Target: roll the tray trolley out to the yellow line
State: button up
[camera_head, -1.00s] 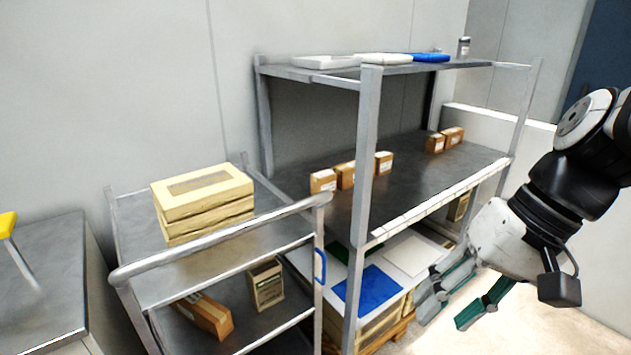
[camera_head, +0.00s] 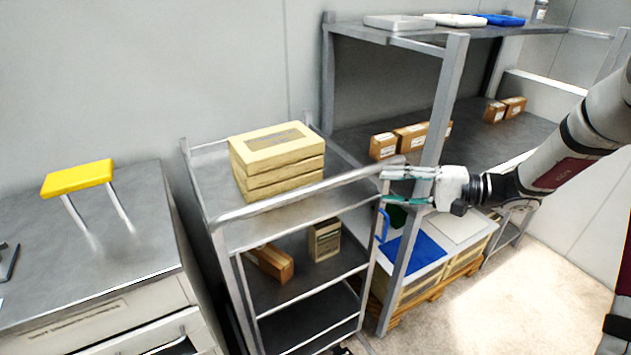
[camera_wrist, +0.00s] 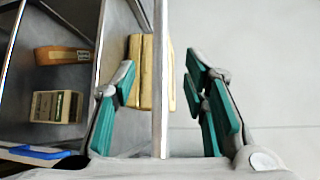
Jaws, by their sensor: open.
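The tray trolley (camera_head: 212,180) is a grey metal rack on the floor, with a round push bar (camera_head: 290,196) along its near side. Its top shelf carries stacked cream boxes (camera_head: 280,155). My gripper (camera_head: 386,186) is open at the right end of the push bar. In the wrist view my open gripper (camera_wrist: 160,78) has green-padded fingers on either side of the bar (camera_wrist: 160,110), with gaps visible on both sides. The bar looks ungripped. No yellow line on the floor shows in these views.
A tall metal shelf (camera_head: 450,100) with small brown cartons stands close to the trolley's right. A blue loop (camera_head: 382,226) hangs by the trolley's right post. A cabinet (camera_head: 100,250) with a yellow-topped item (camera_head: 78,178) is at left. Bare floor (camera_head: 530,290) lies at right.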

aim_at(338, 184)
jog(key=p+x, duration=0.2)
jog(key=x, duration=1.2)
jog(key=shift+d, duration=0.1)
grip_shut()
